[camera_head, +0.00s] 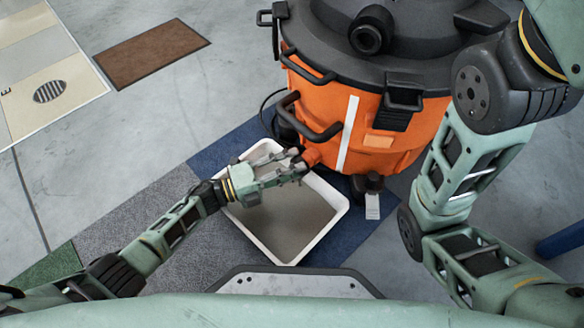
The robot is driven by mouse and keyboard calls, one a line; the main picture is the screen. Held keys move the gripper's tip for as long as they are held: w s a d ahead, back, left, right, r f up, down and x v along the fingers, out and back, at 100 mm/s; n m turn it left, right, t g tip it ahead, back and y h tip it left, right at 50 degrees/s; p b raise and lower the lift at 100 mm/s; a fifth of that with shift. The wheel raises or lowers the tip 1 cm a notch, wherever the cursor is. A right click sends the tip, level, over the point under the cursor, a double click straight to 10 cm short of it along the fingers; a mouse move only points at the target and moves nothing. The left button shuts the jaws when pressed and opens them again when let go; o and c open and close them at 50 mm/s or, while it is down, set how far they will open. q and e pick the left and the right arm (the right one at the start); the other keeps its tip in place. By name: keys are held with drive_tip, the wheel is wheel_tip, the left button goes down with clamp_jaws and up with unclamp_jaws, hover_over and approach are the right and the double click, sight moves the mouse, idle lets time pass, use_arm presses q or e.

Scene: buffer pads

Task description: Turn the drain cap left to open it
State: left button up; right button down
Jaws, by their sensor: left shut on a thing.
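An orange tank vacuum (318,108) with a dark grey lid stands at the top middle. The drain cap (311,157), a small orange-red piece low on the tank's left front side, is partly hidden by my gripper. My left gripper (303,164) reaches in over the tray from the left and is shut on the drain cap. A white-rimmed tray (336,195) with a grey inside lies below the gripper and the cap. My right arm shows on the right, but its gripper is out of view.
The tray rests on a blue and grey mat (205,235). A caster (371,193) of the vacuum stands close right of the tray.

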use_arm(q)
drive_tip(key=shift+a+f, duration=0.15)
drive_tip(key=shift+f, duration=0.15)
drive_tip(key=o, duration=1.1)
drive_tip(key=shift+r, duration=0.1)
drive_tip(key=shift+r, duration=0.2)
